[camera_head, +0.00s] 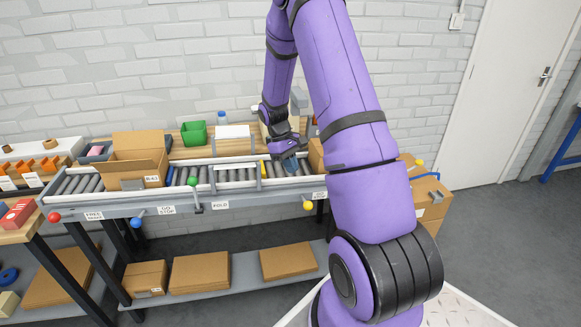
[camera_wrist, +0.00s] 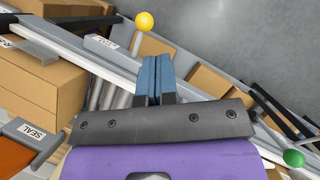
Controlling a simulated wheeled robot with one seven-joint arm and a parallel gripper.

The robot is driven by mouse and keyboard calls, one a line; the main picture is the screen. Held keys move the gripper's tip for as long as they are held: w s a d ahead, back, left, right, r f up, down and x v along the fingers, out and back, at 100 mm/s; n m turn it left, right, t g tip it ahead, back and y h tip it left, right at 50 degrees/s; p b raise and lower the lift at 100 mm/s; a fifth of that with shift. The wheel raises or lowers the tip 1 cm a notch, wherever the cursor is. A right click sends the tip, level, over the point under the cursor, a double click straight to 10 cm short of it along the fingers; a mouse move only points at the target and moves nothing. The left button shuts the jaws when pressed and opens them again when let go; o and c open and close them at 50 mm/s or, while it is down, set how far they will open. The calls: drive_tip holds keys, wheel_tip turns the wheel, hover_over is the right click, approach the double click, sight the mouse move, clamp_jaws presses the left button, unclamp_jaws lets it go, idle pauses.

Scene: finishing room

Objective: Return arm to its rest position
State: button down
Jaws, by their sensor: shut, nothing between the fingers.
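My purple arm reaches from the lower right over the roller conveyor (camera_head: 226,174) in the head view. My gripper (camera_head: 290,165) hangs just above the rollers, between the yellow strip and a carton at the right. In the wrist view my gripper (camera_wrist: 151,62) has its two blue fingers together with nothing between them. The conveyor's edge rail (camera_wrist: 72,45) passes behind the fingers. Part of the conveyor is hidden behind my arm in the head view.
An open carton (camera_head: 138,165) stands at the conveyor's left. A green bin (camera_head: 194,135) sits on the back bench. Colored balls, such as the yellow one (camera_head: 308,206), stick out along the front rail. Flat cartons (camera_head: 200,271) lie on the lower shelf. A white door (camera_head: 513,90) is at the right.

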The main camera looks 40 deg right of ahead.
drive_tip(key=shift+r, duration=0.1)
drive_tip(key=s+a+r+t, duration=0.2)
drive_tip(key=a+r, duration=0.4)
drive_tip(key=r, duration=0.5)
drive_tip(key=s+a+r+t, duration=0.2)
drive_tip(key=a+r, duration=0.5)
drive_tip(key=r, duration=0.4)
drive_tip(key=s+a+r+t, duration=0.3)
drive_tip(key=s+a+r, duration=0.2)
drive_tip(key=s, duration=0.4)
drive_tip(key=s+a+r+t, duration=0.3)
drive_tip(key=s+a+r, duration=0.2)
drive_tip(key=s, duration=0.4)
drive_tip(key=shift+s+a+r+m, duration=0.25)
drive_tip(key=shift+s+a+m, duration=0.15)
drive_tip(key=shift+a, duration=0.35)
drive_tip(key=shift+d, duration=0.15)
